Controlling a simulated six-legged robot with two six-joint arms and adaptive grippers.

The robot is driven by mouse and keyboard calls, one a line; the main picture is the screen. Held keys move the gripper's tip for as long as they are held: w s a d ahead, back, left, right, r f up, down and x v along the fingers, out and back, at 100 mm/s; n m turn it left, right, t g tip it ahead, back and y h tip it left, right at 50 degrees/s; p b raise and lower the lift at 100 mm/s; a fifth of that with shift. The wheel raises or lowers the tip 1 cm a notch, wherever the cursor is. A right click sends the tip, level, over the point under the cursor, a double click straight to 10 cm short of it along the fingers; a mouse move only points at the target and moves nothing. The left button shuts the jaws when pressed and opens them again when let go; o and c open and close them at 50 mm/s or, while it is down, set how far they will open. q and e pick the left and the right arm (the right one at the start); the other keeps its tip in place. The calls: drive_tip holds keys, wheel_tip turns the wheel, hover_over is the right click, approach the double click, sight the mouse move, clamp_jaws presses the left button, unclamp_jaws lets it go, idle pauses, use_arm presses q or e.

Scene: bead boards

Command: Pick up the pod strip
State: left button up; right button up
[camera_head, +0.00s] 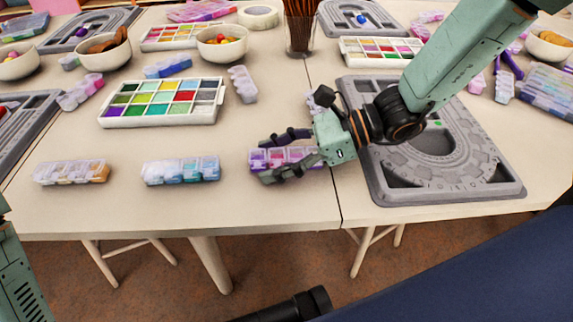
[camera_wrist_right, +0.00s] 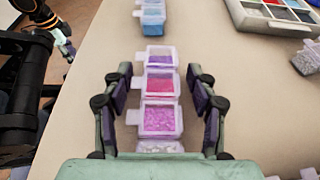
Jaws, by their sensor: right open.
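A pod strip (camera_head: 258,160) with purple and pink beads lies on the table near its front edge. In the right wrist view the pod strip (camera_wrist_right: 160,86) runs lengthwise between the fingers of my right gripper (camera_wrist_right: 160,105). The fingers are apart, with a gap on each side of the strip. In the head view my right gripper (camera_head: 285,157) comes in from the right over the strip and hides part of it. My left gripper is not in view; only a part of my left arm shows at the left edge.
A blue pod strip (camera_head: 181,170) and a pale and orange one (camera_head: 72,173) lie in a row to the left. A bead tray (camera_head: 162,102) stands behind. A grey bead board (camera_head: 450,190) lies right, under my right arm. The table's front edge is close.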

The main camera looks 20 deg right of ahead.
drive_tip(key=shift+s+r, duration=0.1)
drive_tip(key=shift+s, duration=0.05)
drive_tip(key=shift+c, duration=0.2)
drive_tip(key=shift+c, duration=1.4)
drive_tip(key=c, duration=0.7)
wheel_tip(320, 180, up, 10)
drive_tip(key=p, duration=0.5)
drive_tip(key=shift+r, duration=0.1)
drive_tip(key=shift+c, duration=0.2)
wheel_tip(320, 180, up, 8)
drive_tip(key=p, duration=0.7)
hover_over(275, 154)
